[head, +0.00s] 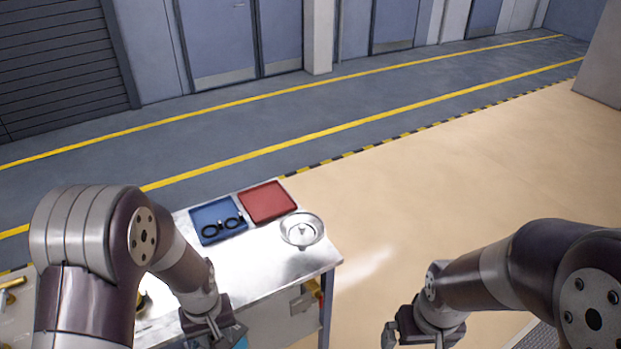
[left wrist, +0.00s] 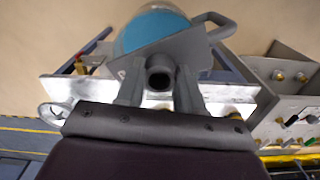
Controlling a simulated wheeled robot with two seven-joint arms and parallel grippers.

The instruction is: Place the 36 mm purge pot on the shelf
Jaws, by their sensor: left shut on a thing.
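My left gripper (head: 213,338) is at the lower left of the head view, by the near part of the metal table. In the left wrist view its fingers (left wrist: 159,92) are shut on a grey piece with a dark round opening. This piece appears to belong to the purge pot (left wrist: 150,28), which shows blue contents and a grey loop at its right. In the head view only a bit of grey and blue shows at the bottom edge. My right gripper (head: 415,340) is empty and looks open, its tips partly cut off. I cannot make out the shelf for certain.
The metal table (head: 270,275) carries a blue tray (head: 205,212) with black rings, a red tray (head: 266,202) and a round metal dish (head: 302,230). The left wrist view shows a panel (left wrist: 290,102) with several fittings at right. The floor right of the table is clear.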

